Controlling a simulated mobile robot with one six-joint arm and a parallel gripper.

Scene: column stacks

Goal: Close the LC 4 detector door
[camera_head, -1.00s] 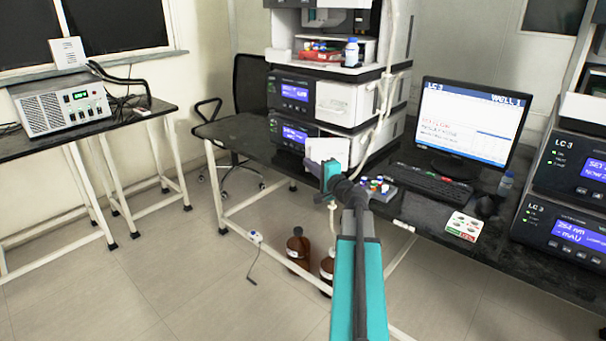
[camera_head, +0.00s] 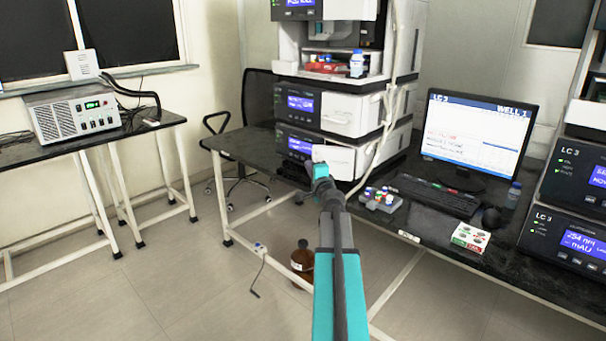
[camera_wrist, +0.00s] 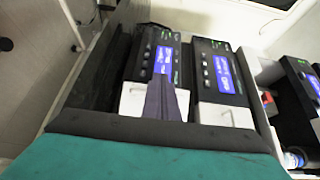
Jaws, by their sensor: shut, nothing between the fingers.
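The central instrument stack stands on the black bench; its labels are too small to read, so I cannot confirm LC 4. Its lowest module (camera_head: 296,144) has a blue display and a white door (camera_head: 342,163). The door lies across the module's front and looks flush or nearly so; I cannot tell if it is fully shut. My gripper (camera_head: 320,163) is in front of the door's left part and hides some of it. In the wrist view my shut, empty fingers (camera_wrist: 166,92) overlap the white door (camera_wrist: 134,97); contact is unclear.
A vial rack (camera_head: 381,199), keyboard (camera_head: 437,194) and monitor (camera_head: 477,135) stand right of the stack. Another stack, marked LC 3 (camera_head: 570,190), is at the far right. A brown bottle (camera_head: 302,258) is below the bench.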

